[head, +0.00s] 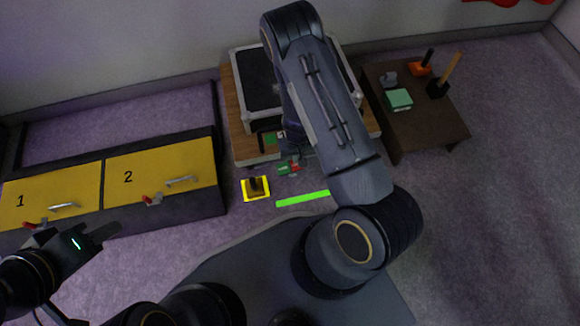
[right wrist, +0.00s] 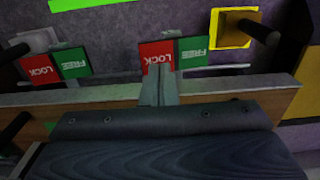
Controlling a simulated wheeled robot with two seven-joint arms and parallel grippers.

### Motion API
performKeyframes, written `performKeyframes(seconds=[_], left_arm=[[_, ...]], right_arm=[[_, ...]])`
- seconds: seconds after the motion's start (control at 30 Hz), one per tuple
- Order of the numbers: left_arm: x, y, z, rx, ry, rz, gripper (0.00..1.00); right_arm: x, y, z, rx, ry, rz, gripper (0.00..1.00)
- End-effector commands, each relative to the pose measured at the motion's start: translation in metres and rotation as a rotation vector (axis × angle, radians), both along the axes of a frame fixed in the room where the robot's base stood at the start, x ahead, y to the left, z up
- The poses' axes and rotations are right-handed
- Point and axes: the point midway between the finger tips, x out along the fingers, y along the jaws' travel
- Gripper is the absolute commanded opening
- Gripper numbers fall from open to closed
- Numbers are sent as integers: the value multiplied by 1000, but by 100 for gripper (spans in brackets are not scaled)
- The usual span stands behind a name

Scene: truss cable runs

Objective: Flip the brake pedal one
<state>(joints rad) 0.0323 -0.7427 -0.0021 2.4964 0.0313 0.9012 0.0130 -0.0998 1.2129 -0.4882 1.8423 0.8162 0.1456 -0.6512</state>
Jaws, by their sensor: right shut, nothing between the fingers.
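In the right wrist view, a middle brake pedal (right wrist: 176,54) has a red LOCK half and a green FREE half. A second LOCK/FREE pedal (right wrist: 55,67) is at the left. No number shows on either, so I cannot tell which is one. In the head view, a red-and-green pedal (head: 288,168) is just below my right arm's end. My right gripper (right wrist: 159,74) is shut and empty, its tips at the lower edge of the middle pedal's red half; contact is unclear. My left gripper (head: 104,233) is at the lower left, away from the pedals; its jaw opening is unclear.
A yellow-edged square (head: 255,188) with a dark peg and a green bar (head: 303,198) lie near the pedals. A wooden-sided cart (head: 242,135) stands behind. Yellow drawers (head: 160,170) are left; a brown table (head: 425,115) with tools is right.

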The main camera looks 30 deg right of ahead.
Motion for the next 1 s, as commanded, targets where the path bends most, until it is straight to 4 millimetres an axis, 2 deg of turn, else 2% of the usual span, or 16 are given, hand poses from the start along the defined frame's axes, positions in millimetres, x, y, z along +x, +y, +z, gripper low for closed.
performKeyframes(seconds=[1.0], left_arm=[[0,0,-14,0,0,0,36]], right_arm=[[0,0,-16,0,0,0,0]])
